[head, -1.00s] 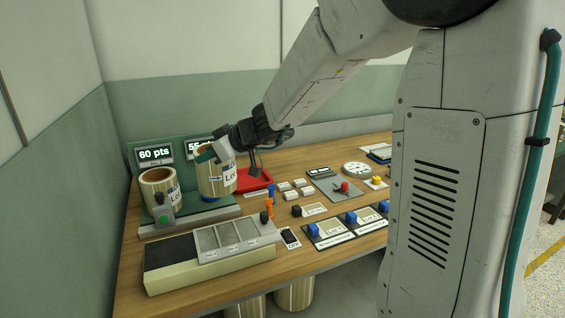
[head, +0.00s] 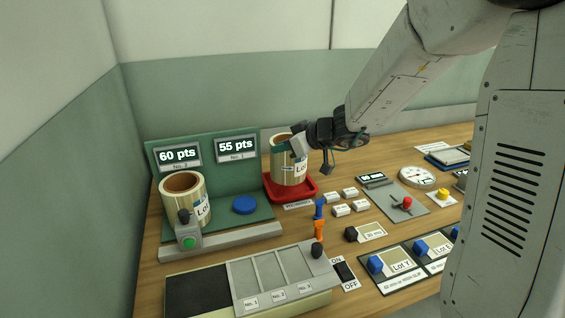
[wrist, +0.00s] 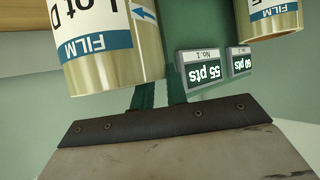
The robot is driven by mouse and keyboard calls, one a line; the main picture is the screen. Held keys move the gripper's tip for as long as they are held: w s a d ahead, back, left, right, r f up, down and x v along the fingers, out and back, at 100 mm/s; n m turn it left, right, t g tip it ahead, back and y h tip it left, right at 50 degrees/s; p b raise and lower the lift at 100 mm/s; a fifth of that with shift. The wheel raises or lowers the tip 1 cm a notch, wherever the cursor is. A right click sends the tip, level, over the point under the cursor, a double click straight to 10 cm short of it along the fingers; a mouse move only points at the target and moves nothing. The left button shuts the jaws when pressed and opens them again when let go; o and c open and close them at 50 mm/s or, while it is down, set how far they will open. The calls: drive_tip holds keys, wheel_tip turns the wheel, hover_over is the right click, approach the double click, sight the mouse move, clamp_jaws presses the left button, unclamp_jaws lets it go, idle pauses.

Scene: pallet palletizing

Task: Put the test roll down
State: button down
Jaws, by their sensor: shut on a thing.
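My gripper (head: 297,145) is shut on the upper wall of a clear-wrapped film roll with a brown core, the test roll (head: 287,168). The roll is upright over the red tray (head: 312,193). Its bottom is at the tray's level, and I cannot tell whether it touches the tray floor. In the wrist view the held roll (wrist: 115,65) shows a "FILM" and "Lot" label, partly cut off. A second similar roll (head: 178,207) stands on the green stand at left; it also shows in the wrist view (wrist: 272,18).
The green stand (head: 225,180) has displays reading 60 pts and 55 pts and a bare blue round pad (head: 244,205). White blocks (head: 340,210), orange and blue pegs (head: 319,228) and a slotted grey panel (head: 270,280) are nearby, close to the tray's right and front.

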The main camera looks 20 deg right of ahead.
sight(288, 159)
drive_tip(key=shift+f, duration=2)
drive_tip(key=c, duration=1.4)
unclamp_jaws()
drive_tip(key=shift+f, duration=0.1)
